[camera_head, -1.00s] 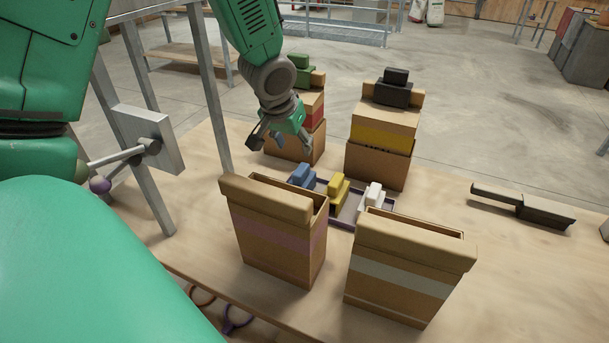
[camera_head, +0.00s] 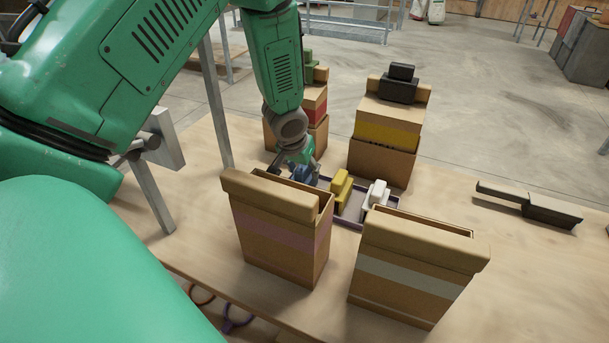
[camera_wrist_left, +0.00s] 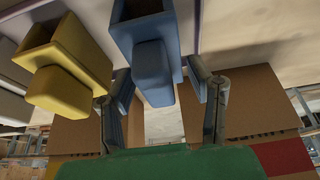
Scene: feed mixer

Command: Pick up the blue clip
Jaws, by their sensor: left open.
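The blue clip (camera_wrist_left: 150,65) shows in the left wrist view, its narrow end between the two open fingers of my left gripper (camera_wrist_left: 160,100). Contact with the fingers cannot be told. In the head view the blue clip (camera_head: 301,172) is mostly hidden behind my left gripper (camera_head: 295,165) and a box. It is at the left end of a shallow purple tray (camera_head: 347,219). The yellow clip (camera_head: 341,190) is just right of it, and it also shows in the left wrist view (camera_wrist_left: 62,75). My right gripper is not in view.
A white clip (camera_head: 375,194) is in the tray's right part. Two open cardboard boxes, with pink (camera_head: 280,232) and grey-green (camera_head: 405,275) bands, stand in front. Boxes with red (camera_head: 313,112) and yellow (camera_head: 385,136) bands stand behind. A dark flat tool (camera_head: 530,205) lies at right.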

